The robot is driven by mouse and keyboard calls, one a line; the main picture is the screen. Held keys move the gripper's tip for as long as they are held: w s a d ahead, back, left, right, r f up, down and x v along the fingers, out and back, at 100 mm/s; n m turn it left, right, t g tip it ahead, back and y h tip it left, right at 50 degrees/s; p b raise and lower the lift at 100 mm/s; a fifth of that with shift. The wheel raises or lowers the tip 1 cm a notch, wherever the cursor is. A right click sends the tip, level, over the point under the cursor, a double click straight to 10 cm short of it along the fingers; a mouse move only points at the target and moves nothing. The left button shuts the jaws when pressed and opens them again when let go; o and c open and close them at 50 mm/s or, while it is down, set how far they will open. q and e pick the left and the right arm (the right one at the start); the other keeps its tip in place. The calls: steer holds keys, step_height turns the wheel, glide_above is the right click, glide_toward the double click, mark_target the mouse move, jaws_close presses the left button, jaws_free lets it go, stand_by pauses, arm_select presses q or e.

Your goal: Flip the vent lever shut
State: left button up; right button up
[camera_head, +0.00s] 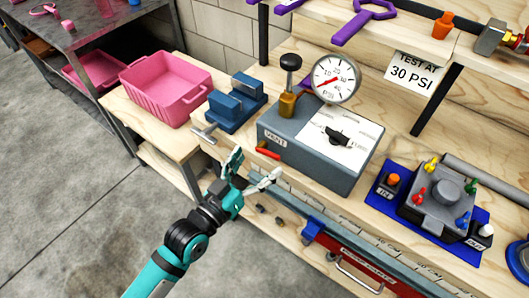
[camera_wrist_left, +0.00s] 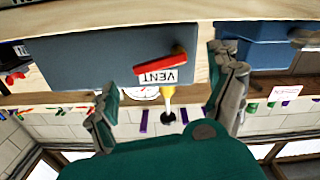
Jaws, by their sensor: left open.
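The vent lever (camera_head: 267,153) is a short red handle on the front face of the grey test box (camera_head: 300,165), beside the VENT label (camera_head: 275,139). In the left wrist view, the picture is upside down, and the red lever (camera_wrist_left: 160,64) lies nearly level, slightly tilted, from a brass pivot beside the VENT label (camera_wrist_left: 158,77). My left gripper (camera_head: 257,167) is open and empty just in front of the box, with its fingers spread towards the lever. In the wrist view the lever shows between the fingers (camera_wrist_left: 166,85), apart from both. My right gripper is not in view.
A pressure gauge (camera_head: 335,78) and a black-knobbed pump (camera_head: 290,75) stand on the box. A blue vise (camera_head: 236,102) and a pink bin (camera_head: 165,87) are to the left. A blue tray (camera_head: 385,203) with a valve block is to the right. A red drawer (camera_head: 362,262) lies below the bench edge.

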mark_target(266, 155)
arm_select(q)
steer(key=shift+x, duration=1.8)
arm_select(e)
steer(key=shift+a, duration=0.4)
arm_select(q)
steer(key=c, duration=1.2)
steer(key=shift+m+p, duration=0.7)
steer(key=shift+m, duration=0.1)
steer(key=shift+f+m, duration=0.3)
steer(key=shift+m, duration=0.3)
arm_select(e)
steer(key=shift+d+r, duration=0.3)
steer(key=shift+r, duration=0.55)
